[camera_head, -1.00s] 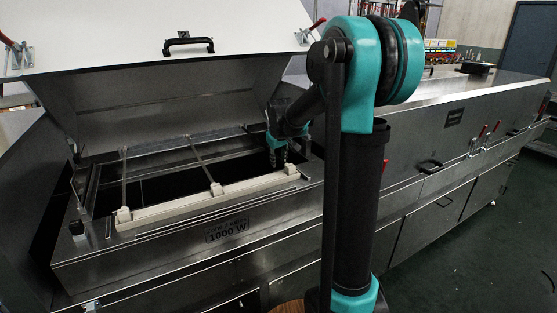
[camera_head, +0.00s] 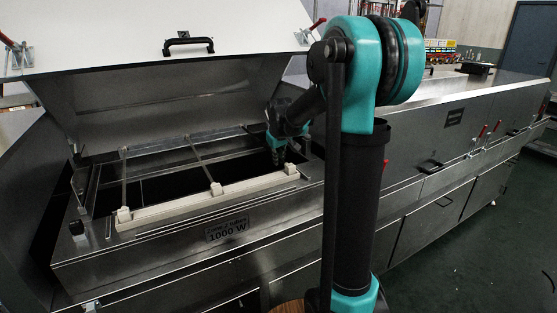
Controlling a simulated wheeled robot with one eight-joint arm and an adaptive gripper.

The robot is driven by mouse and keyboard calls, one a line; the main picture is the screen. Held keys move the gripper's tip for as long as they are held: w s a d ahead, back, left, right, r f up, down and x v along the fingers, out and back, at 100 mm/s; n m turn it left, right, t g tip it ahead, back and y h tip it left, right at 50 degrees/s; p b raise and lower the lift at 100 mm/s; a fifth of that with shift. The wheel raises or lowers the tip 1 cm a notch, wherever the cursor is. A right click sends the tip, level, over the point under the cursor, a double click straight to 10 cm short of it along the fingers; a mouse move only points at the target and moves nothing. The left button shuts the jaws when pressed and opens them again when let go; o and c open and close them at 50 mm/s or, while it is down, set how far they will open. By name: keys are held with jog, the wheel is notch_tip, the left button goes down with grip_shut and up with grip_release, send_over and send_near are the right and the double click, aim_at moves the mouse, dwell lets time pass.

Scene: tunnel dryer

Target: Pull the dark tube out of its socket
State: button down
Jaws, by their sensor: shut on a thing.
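My gripper (camera_head: 279,162) is inside the open dryer chamber, at the right end of the pale front rail (camera_head: 180,200). Its fingers are close together and pointing down, shut on what appears to be the dark tube. The grip itself is small and dim, and the fingers largely hide the tube there. The rail carries pale sockets: one at the right end (camera_head: 291,169) just beside the fingertips, one in the middle (camera_head: 216,189), and one at the left end (camera_head: 124,214). Thin tubes run back from the left and middle sockets. I cannot tell how the gripped tube sits in its socket.
The raised white lid (camera_head: 130,35) with a black handle (camera_head: 190,40) stands above and behind the chamber. The metal front housing bears a 1000 W plate (camera_head: 227,229). Closed dryer sections (camera_head: 430,130) extend to the right. Open floor (camera_head: 480,250) lies at the lower right.

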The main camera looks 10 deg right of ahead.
jog(key=shift+r, duration=0.65)
dwell(0.8)
jog(key=shift+r, duration=0.85)
jog(key=shift+r, duration=2.15)
